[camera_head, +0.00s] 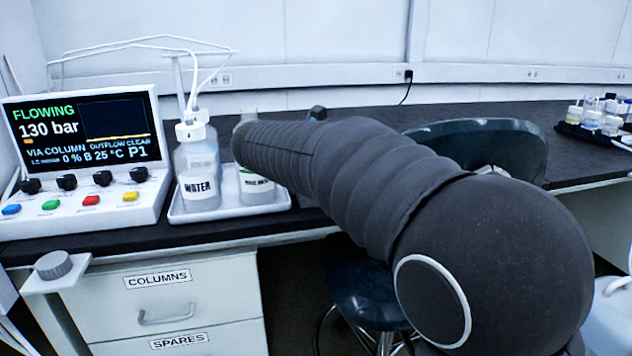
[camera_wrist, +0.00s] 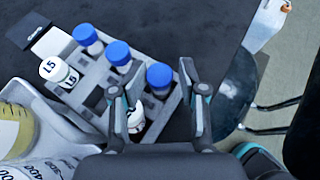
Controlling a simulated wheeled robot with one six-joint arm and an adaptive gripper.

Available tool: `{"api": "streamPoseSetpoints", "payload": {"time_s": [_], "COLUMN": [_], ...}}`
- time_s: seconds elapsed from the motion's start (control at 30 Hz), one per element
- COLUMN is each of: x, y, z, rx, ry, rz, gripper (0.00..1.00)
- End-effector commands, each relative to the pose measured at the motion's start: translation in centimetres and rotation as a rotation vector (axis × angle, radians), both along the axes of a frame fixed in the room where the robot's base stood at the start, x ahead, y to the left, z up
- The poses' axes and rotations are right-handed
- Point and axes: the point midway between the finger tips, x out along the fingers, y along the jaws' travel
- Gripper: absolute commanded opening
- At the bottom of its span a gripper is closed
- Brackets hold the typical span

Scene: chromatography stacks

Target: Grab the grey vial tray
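The grey vial tray (camera_wrist: 92,80) lies tilted across the left and middle of the wrist view on a dark surface. It holds several vials with blue caps (camera_wrist: 118,53) and a white-topped vial marked 15 (camera_wrist: 56,68). My gripper (camera_wrist: 151,80) is open, with its two fingers apart over the tray's right part. A blue-capped vial and a white item (camera_wrist: 135,119) show between the fingers. Whether the fingers touch the tray is unclear. In the head view my arm covers the bench where the gripper is, and the grey tray does not show.
Graduated containers (camera_wrist: 42,148) stand close at the tray's lower left. A dark chair (camera_wrist: 240,85) is beyond the bench edge at right. In the head view, a WATER bottle (camera_head: 198,178) stands in a white tray (camera_head: 215,211) beside the control unit (camera_head: 75,140); a dark vial rack (camera_head: 590,132) is far right.

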Motion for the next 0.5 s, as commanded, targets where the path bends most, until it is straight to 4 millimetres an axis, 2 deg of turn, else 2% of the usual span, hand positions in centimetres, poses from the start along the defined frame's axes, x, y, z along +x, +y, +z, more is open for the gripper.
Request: {"api": "streamPoseSetpoints", "payload": {"time_s": [0.03, 0.1, 0.33, 0.37, 0.5], "x": [0.46, 0.86, 0.98, 0.97, 0.96], "y": [-0.46, -0.81, -0.78, -0.77, -0.75], "z": [-1.1, -1.44, -1.57, -1.57, -1.58], "rx": [-0.003, -0.004, -0.002, -0.003, -0.003], "ry": [0.013, 0.014, 0.014, 0.014, 0.014], "rz": [-0.002, -0.003, 0.001, 0.002, 0.002], "gripper": [0.4, 0.4, 0.4, 0.37, 0.02]}}
